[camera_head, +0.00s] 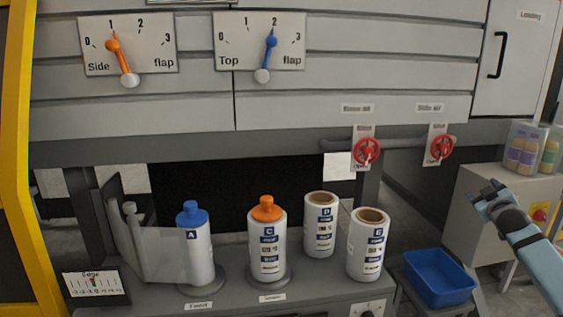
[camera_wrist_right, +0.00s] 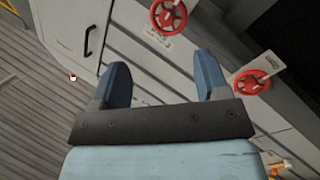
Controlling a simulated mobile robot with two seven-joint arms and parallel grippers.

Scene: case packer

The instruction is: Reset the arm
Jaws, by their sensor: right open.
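My right gripper (camera_head: 486,198) is at the right of the head view, raised in front of a grey box and above the blue bin. It also shows in the right wrist view (camera_wrist_right: 166,82), where its two blue fingers are spread wide with nothing between them. My right arm comes in from the lower right edge. My left gripper is not in the head view.
Bottle A (camera_head: 192,245), bottle C (camera_head: 267,240) and two open-topped canisters (camera_head: 320,225) (camera_head: 367,245) stand on the ledge. An empty blue bin (camera_head: 438,278) is at lower right. Red valve wheels (camera_head: 366,151) (camera_head: 439,149) and flap dials (camera_head: 128,45) (camera_head: 260,42) are on the machine.

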